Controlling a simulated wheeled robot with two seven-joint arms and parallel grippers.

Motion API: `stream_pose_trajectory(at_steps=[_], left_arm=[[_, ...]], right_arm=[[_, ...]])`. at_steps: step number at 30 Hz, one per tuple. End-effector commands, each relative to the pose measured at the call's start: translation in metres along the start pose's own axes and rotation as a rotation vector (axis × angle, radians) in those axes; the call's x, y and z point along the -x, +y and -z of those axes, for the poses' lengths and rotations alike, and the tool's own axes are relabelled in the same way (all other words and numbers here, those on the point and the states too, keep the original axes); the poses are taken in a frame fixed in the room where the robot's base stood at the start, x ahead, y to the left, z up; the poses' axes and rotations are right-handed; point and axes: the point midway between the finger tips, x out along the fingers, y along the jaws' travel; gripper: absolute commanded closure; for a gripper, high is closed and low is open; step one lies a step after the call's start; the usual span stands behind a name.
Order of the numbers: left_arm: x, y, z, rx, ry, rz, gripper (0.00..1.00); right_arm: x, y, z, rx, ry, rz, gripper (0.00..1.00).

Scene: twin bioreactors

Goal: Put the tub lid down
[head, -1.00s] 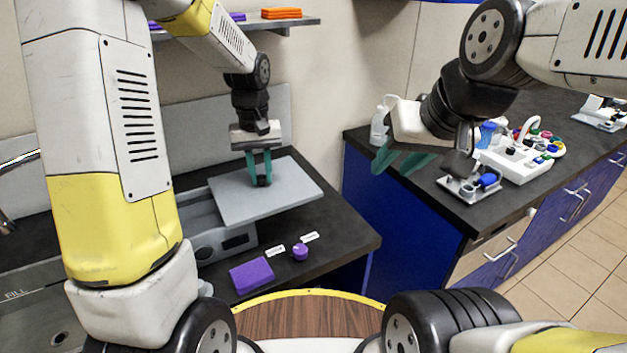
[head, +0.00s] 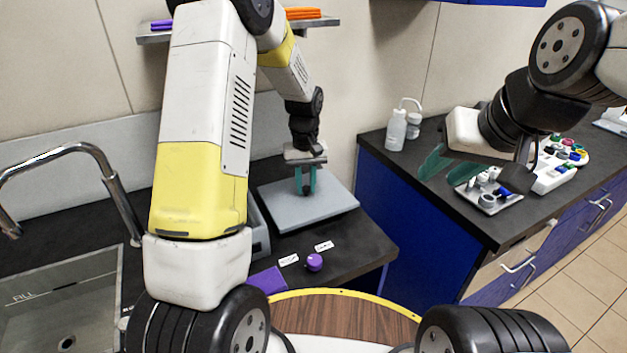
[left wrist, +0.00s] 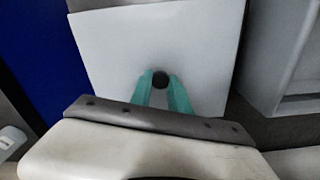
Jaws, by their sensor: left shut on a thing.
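The tub lid is a flat grey square plate (head: 290,213) with a dark knob. My left gripper (head: 306,188) points down and is shut on the knob, which also shows between the teal fingers in the left wrist view (left wrist: 160,79). The lid is level, at the right of the grey tub (head: 262,240), over the dark counter. I cannot tell whether it touches the counter. The tub is mostly hidden by my left arm; part of it shows beside the lid in the left wrist view (left wrist: 285,55). My right gripper (head: 450,168) is open and empty, near the right counter.
A purple knob (head: 314,262) and a purple block (head: 268,281) are at the counter front, by white labels. A sink (head: 65,300) is at left. Bottles (head: 396,130) and a small tray of parts (head: 488,197) stand on the right counter. A shelf (head: 290,25) hangs above.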

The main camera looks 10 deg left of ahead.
Motion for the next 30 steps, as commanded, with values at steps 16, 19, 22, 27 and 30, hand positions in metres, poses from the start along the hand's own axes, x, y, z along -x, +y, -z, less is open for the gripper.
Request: stream_pose_trajectory(at_steps=[16, 19, 22, 27, 30], left_arm=[[-0.033, 0.000, 0.000, -0.001, -0.001, 0.000, 1.00], [-0.034, 0.000, -0.001, -0.001, -0.001, 0.000, 0.66], [-0.034, 0.000, -0.001, -0.001, -0.001, 0.000, 0.56], [-0.033, 0.000, 0.000, -0.001, -0.001, 0.000, 0.56], [-0.033, 0.000, 0.000, 0.000, -0.001, 0.000, 0.56]], right_arm=[[0.000, 0.000, 0.000, 0.000, 0.000, 0.000, 0.64], [0.000, 0.000, 0.000, 0.000, 0.000, 0.000, 0.64], [0.000, 0.000, 0.000, 0.000, 0.000, 0.000, 0.64], [0.000, 0.000, 0.000, 0.000, 0.000, 0.000, 0.64], [0.000, 0.000, 0.000, 0.000, 0.000, 0.000, 0.64]])
